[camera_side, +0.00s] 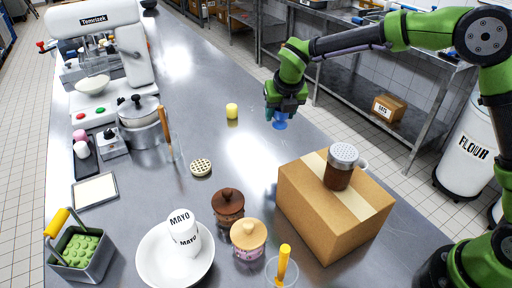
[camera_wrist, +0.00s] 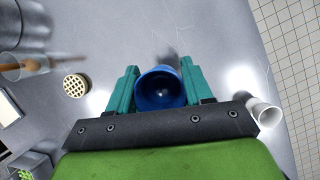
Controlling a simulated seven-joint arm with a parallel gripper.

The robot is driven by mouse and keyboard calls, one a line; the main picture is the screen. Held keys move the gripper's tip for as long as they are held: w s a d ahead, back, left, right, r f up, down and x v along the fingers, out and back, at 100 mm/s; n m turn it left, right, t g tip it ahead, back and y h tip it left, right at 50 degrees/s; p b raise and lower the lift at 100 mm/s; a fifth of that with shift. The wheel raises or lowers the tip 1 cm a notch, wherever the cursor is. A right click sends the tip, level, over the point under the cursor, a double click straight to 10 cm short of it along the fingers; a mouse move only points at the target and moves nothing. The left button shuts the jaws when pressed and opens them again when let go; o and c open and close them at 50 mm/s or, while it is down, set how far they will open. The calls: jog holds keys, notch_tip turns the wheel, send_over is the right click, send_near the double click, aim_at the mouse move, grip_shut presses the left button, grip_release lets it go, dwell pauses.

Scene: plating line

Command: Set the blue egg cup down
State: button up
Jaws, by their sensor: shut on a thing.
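The blue egg cup (camera_side: 280,123) is between the teal fingers of my gripper (camera_side: 279,115), at the far right part of the steel counter (camera_side: 190,60) in the side view. In the wrist view my gripper (camera_wrist: 160,88) is shut on the egg cup (camera_wrist: 160,90), with one finger on each side. Its round open mouth faces the wrist camera, so it looks upright. My gripper hides its upper part in the side view. I cannot tell whether its base touches the counter.
A yellow cylinder (camera_side: 232,111) stands left of my gripper. A cardboard box (camera_side: 320,212) bearing a brown shaker (camera_side: 339,172) is nearer the side camera. A round lattice piece (camera_side: 201,167) lies left. A white cup-like thing (camera_wrist: 264,112) is near the counter edge. Counter around the egg cup is clear.

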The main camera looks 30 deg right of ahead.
jog(key=s+d+f+m, duration=0.1)
jog(key=s+d, duration=0.4)
jog(key=d, duration=0.6)
jog(key=f, duration=0.6)
jog(key=shift+s+a+f, duration=0.25)
jog(key=shift+a+f, duration=0.05)
jog(key=shift+a, duration=0.1)
jog(key=shift+f, duration=2.2)
jog(key=shift+f, duration=0.1)
jog(key=o, duration=1)
jog(key=shift+o, duration=0.2)
